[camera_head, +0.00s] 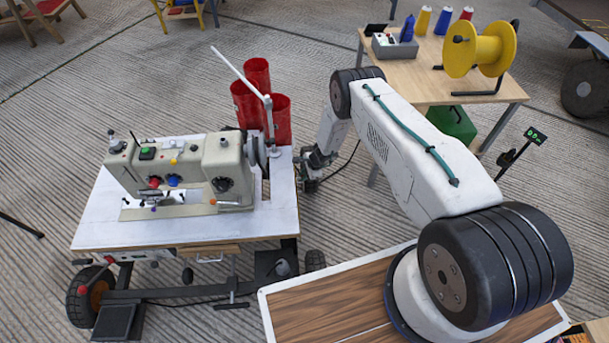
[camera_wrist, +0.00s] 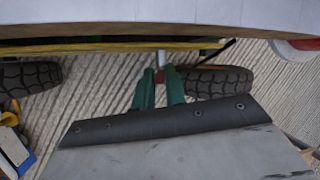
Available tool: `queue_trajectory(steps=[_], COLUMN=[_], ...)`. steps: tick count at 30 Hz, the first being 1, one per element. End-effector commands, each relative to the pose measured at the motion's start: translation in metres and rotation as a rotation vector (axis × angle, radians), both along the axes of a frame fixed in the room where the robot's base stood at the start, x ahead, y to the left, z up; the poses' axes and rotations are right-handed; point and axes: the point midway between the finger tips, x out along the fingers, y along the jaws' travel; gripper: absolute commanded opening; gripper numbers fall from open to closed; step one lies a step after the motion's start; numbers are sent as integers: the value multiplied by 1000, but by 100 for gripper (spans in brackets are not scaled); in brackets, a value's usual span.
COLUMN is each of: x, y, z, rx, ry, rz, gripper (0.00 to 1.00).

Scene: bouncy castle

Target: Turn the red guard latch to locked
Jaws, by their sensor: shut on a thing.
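My gripper (camera_head: 305,176) is low at the right edge of the sewing machine table (camera_head: 105,232) in the head view. In the wrist view its two green fingers (camera_wrist: 160,78) point at the space under the table edge, close together around a small red part (camera_wrist: 160,76), which looks like the guard latch. A pale rod or post (camera_wrist: 161,58) stands just beyond the fingertips. The fingers hide most of the red part, so its turn position cannot be told. In the head view the latch cannot be made out. The sewing machine (camera_head: 190,165) stands on the table.
Several red cylinders (camera_head: 257,72) and a white rod (camera_head: 240,72) stand at the table's back right corner. Wheels (camera_wrist: 215,80) and a yellow bar (camera_wrist: 100,46) lie under the table. A wooden table (camera_head: 420,85) with a yellow spool (camera_head: 460,50) is behind my arm.

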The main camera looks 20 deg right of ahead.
Motion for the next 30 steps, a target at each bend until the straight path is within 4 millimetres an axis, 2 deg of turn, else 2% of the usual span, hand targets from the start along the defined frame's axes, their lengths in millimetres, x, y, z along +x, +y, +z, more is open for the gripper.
queue_trajectory(steps=[8,9,11,21,30], x=[1,1,1,0,-10], y=[-1,-1,-1,-3,-18], z=[1,1,1,4,46], rx=[2,1,1,1,1], ry=[-2,-2,-2,-1,-2], rz=[0,0,-1,-2,-3], gripper=[0,21,34,34,34])
